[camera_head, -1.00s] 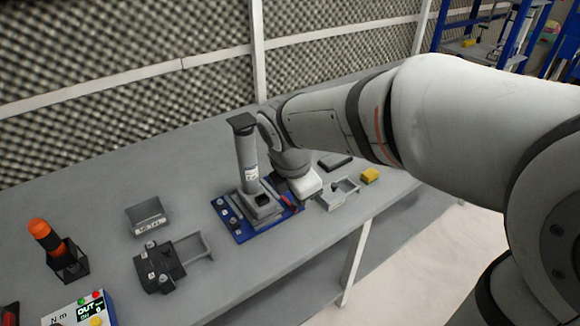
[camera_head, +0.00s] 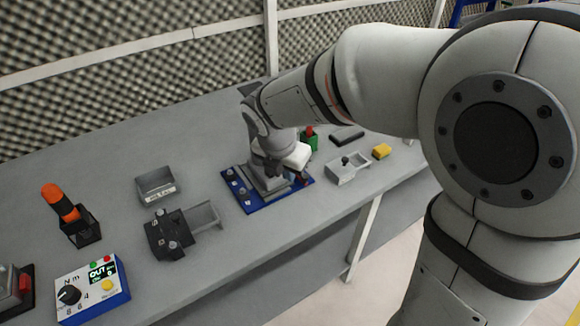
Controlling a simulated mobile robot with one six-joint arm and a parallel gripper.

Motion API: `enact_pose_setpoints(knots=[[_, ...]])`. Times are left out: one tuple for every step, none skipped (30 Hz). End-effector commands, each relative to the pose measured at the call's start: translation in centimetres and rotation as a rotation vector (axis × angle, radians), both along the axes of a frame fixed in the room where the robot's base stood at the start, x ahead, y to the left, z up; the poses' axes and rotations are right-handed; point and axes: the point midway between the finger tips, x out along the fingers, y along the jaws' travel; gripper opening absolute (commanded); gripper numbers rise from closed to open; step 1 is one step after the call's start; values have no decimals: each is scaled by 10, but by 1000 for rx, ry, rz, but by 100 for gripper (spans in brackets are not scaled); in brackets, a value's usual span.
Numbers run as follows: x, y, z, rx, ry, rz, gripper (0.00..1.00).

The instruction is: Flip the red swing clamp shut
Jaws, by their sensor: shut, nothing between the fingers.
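The blue base plate (camera_head: 247,208) lies on the bench with a grey fixture (camera_head: 262,184) on top. My gripper (camera_head: 273,170) is shut, pointing down over the right part of the fixture, close to it. Whether it touches anything is hidden. The red swing clamp cannot be clearly made out now; my gripper and wrist cover that part of the plate, so its position is not readable.
A green block with a red knob (camera_head: 310,138) stands behind my wrist. A grey tray (camera_head: 346,172) and yellow block (camera_head: 381,151) are to the right. Left are a dark fixture (camera_head: 168,236), metal bin (camera_head: 156,186), orange-handled tool (camera_head: 60,203) and control box (camera_head: 92,291). The front bench strip is clear.

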Motion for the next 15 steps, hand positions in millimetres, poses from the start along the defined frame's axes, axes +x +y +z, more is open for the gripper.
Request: enact_pose_setpoints(knots=[[3,-3,-13,-2,4,-2,0],[4,-4,-20,-2,5,-3,0],[6,-5,-29,-2,6,-2,0],[8,-6,-35,-3,5,-2,0],[10,-7,-41,-3,5,-1,0],[12,-8,-49,-2,4,-1,0],[14,-9,-55,-2,4,-2,0],[15,-10,-61,-1,4,-3,0],[18,-11,-65,-1,3,-5,0],[25,-14,-63,1,1,-5,0],[29,-17,-63,0,1,-6,0],[34,-20,-65,1,2,-6,0],[37,-21,-65,1,1,-5,0],[40,-23,-65,2,0,-5,0],[43,-24,-66,2,0,-5,0]])
